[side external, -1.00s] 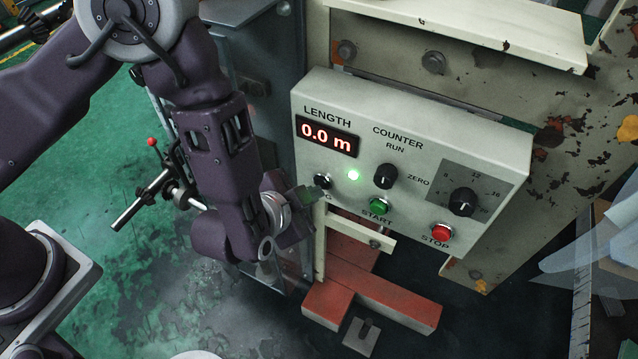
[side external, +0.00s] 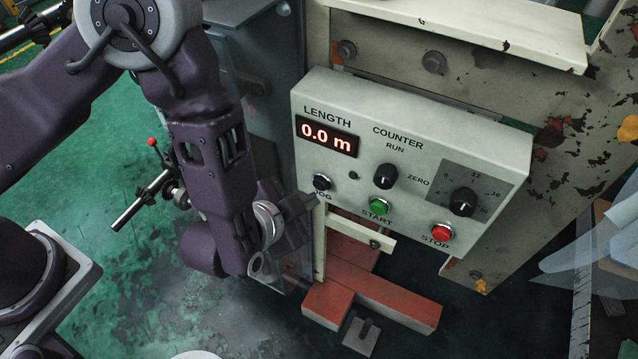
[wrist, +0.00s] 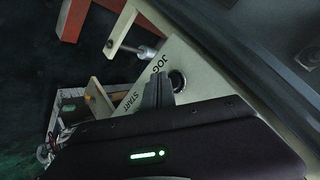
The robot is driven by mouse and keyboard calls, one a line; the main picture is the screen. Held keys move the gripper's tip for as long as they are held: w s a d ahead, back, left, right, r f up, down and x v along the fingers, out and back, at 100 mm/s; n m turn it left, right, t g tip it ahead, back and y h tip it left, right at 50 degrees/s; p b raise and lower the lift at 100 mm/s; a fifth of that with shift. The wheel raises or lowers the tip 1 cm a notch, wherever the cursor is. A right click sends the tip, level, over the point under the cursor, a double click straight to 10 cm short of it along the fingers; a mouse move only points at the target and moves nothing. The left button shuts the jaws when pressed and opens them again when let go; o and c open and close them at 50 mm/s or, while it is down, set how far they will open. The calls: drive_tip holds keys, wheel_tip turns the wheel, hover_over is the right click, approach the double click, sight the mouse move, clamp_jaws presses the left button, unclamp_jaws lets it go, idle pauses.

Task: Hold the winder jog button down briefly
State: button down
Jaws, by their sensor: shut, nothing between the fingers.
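The black jog button (side external: 322,182) sits at the left end of the pale control panel (side external: 480,140), under the LENGTH display (side external: 327,136), which reads 0.0 m. The label JOG is partly visible below it. My gripper (side external: 308,203) is shut and empty, just left of and below the button, with a visible gap between them. In the wrist view my gripper's shut fingers (wrist: 158,80) point toward the panel beside the jog button (wrist: 178,80). The small indicator lamp (side external: 353,175) right of the button is dark.
The panel also carries a RUN/ZERO selector (side external: 386,176), a green START button (side external: 379,206), a red STOP button (side external: 442,232) and a dial (side external: 463,202). Red blocks (side external: 385,298) lie below the panel.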

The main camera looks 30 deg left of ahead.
drive_tip(key=s, duration=0.5)
idle(0.4)
drive_tip(key=a+r+n+g+y, duration=0.1)
drive_tip(key=a+r+n, duration=0.2)
drive_tip(key=r, duration=0.4)
drive_tip(key=a+r+n+g+y, duration=0.1)
drive_tip(key=a+r+n+y, duration=0.15)
drive_tip(key=r, duration=0.35)
drive_tip(key=s+a+r+n+g+y, duration=0.25)
drive_tip(key=a+r, duration=0.45)
drive_tip(key=a, duration=0.5)
drive_tip(key=s+a+r+h, duration=0.1)
drive_tip(key=s+r+h, duration=0.1)
drive_tip(key=s, duration=0.4)
drive_tip(key=s+a+r+h, duration=0.2)
drive_tip(key=s+r+h, duration=0.1)
drive_tip(key=s, duration=0.3)
drive_tip(key=shift+a+r, duration=0.2)
drive_tip(key=shift+r, duration=0.05)
